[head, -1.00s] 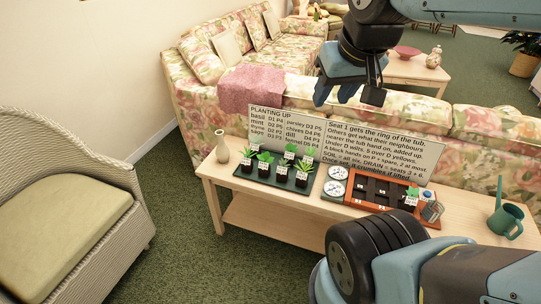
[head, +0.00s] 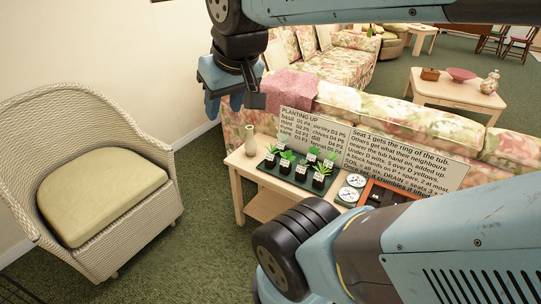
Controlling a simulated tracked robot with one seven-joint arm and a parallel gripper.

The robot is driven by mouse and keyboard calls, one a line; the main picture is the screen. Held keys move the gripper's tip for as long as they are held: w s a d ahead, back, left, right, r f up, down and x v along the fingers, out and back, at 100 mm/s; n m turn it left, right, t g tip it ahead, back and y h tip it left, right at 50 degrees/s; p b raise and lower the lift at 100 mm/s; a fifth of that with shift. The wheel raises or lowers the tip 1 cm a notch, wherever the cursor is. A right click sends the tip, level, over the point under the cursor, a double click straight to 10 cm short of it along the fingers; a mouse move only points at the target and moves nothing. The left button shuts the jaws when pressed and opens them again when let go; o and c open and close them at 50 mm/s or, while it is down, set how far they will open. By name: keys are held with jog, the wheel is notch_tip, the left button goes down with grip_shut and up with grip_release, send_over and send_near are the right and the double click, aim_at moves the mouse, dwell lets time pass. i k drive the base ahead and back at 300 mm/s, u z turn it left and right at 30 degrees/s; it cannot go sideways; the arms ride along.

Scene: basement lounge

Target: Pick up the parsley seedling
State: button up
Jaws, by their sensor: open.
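Several small seedlings in black pots with white labels stand in a dark green tray (head: 268,174) on the wooden console table (head: 239,161). The labels are too small to read, so I cannot tell which seedling is the parsley. My gripper (head: 235,103) is open and empty, with its fingers pointing down. In the picture it hangs above and left of the tray, over the vase end of the table, well clear of the plants.
A planting sign (head: 317,130) stands behind the tray, with a floral sofa behind it. A pale vase (head: 250,140) stands at the tray's left. White discs (head: 349,195) and an orange planter (head: 368,190) lie right, partly behind my arm. A wicker armchair (head: 95,190) stands left.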

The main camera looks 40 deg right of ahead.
aim_at(312, 157)
jog(key=u, duration=0.7)
jog(key=i, duration=2.15)
jog(key=z, duration=1.5)
jog(key=i, duration=0.15)
jog(key=z, duration=2.65)
